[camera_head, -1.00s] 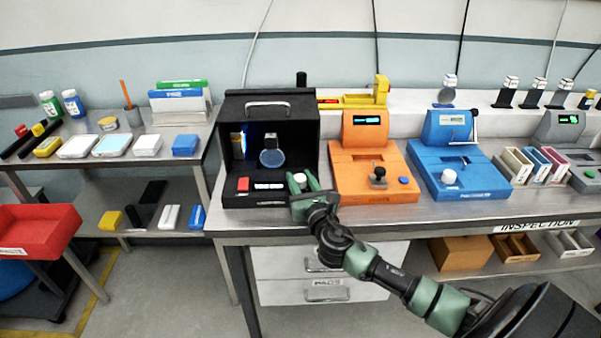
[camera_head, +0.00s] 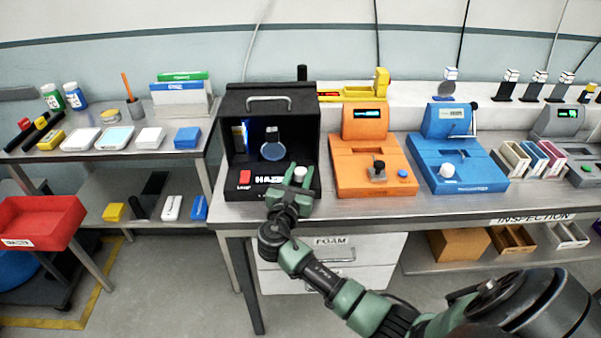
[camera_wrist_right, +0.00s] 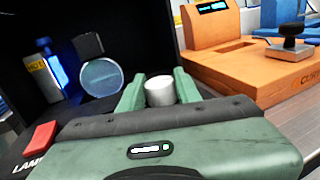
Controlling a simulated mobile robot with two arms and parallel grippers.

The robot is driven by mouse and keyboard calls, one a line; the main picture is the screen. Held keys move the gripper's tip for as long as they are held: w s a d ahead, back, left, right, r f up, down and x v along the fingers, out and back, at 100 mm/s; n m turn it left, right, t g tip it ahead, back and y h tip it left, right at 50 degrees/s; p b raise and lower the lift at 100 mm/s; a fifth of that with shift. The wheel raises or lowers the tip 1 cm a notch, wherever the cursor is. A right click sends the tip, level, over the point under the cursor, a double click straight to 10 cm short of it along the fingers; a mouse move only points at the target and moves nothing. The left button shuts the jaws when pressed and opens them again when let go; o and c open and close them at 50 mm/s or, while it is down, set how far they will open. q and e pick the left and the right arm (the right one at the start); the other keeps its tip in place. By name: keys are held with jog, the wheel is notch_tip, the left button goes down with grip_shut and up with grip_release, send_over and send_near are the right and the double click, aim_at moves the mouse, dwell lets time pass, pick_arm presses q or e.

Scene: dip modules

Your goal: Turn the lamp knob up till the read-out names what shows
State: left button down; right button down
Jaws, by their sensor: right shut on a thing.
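The black lamp box (camera_head: 232,110) stands at the left of the bench, its front open. Inside, a round glass disc (camera_head: 272,151) shows pale and hazy in blue light; it also shows in the right wrist view (camera_wrist_right: 101,77). On the front sill are a red button (camera_head: 245,176), a lit read-out (camera_head: 268,180) that seems to say HAZE, and the white lamp knob (camera_head: 300,173). My right gripper (camera_head: 298,176) is shut on the knob, with one finger each side of it in the right wrist view (camera_wrist_right: 160,88). My left gripper is out of view.
An orange device (camera_head: 372,185) stands close right of the box, with a blue device (camera_head: 458,172) beyond it. A shelf (camera_head: 110,165) of small boxes and a red bin (camera_head: 40,218) are at the left. The bench edge runs under my arm.

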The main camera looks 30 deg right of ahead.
dwell(0.3)
jog(key=c, duration=1)
grip_release()
jog(key=b+v, duration=0.1)
jog(key=v, duration=0.6)
jog(key=shift+s+a, duration=0.25)
jog(key=shift+a, duration=0.05)
